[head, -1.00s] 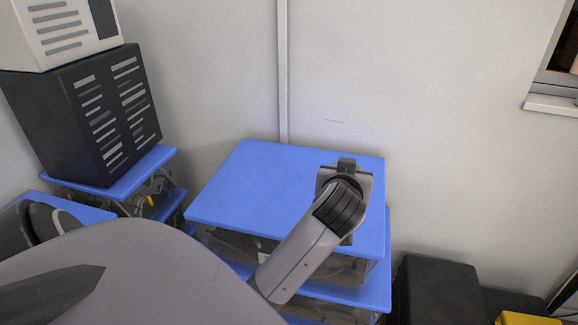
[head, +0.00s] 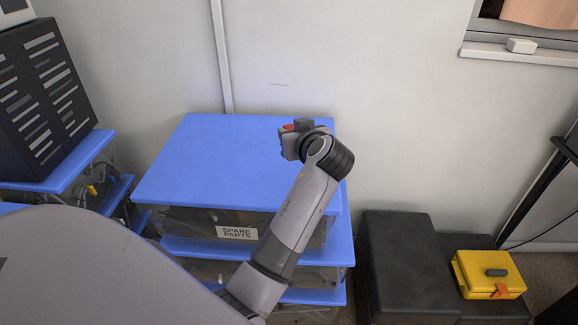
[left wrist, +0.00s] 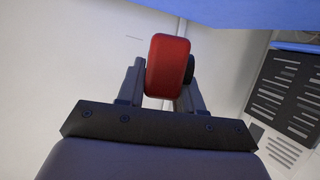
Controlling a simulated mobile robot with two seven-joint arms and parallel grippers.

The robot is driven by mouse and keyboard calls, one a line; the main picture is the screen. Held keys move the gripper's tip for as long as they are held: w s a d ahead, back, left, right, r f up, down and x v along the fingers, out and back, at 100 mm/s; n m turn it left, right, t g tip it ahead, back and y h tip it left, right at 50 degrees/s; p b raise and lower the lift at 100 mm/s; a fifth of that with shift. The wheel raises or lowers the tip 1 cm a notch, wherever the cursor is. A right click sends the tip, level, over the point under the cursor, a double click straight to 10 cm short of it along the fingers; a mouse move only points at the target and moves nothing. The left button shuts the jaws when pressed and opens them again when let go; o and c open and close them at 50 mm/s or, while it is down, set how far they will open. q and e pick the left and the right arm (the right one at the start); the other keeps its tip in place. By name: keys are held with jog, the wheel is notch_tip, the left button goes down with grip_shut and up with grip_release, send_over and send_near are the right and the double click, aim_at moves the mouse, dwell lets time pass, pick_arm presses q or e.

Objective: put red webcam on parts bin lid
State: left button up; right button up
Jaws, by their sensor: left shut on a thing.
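The red webcam (left wrist: 168,66) is between the fingers of my left gripper (head: 294,140), which is shut on it. In the head view only a small red part of the webcam (head: 289,128) shows, the rest hidden by the gripper. The parts bin lid (head: 215,160) is the flat blue top of the clear bin labelled "SPARE PARTS". My left gripper appears over the lid's right back part; the height between them is hard to tell. A blue surface (left wrist: 240,12) shows at the top of the left wrist view. My right gripper is not in view.
The lid's left and middle are bare. More blue-lidded bins stand below and at left, with a black slotted case (head: 40,100) on the left stack. Black boxes (head: 405,260) and a yellow case (head: 488,275) are at right. A wall is behind.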

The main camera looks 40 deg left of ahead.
pick_arm(q)
notch_tip(320, 180, down, 9)
jog(key=shift+b, duration=0.35)
jog(key=shift+f, duration=0.3)
jog(key=shift+f, duration=0.15)
jog(key=o, duration=1.1)
jog(key=shift+c, duration=0.2)
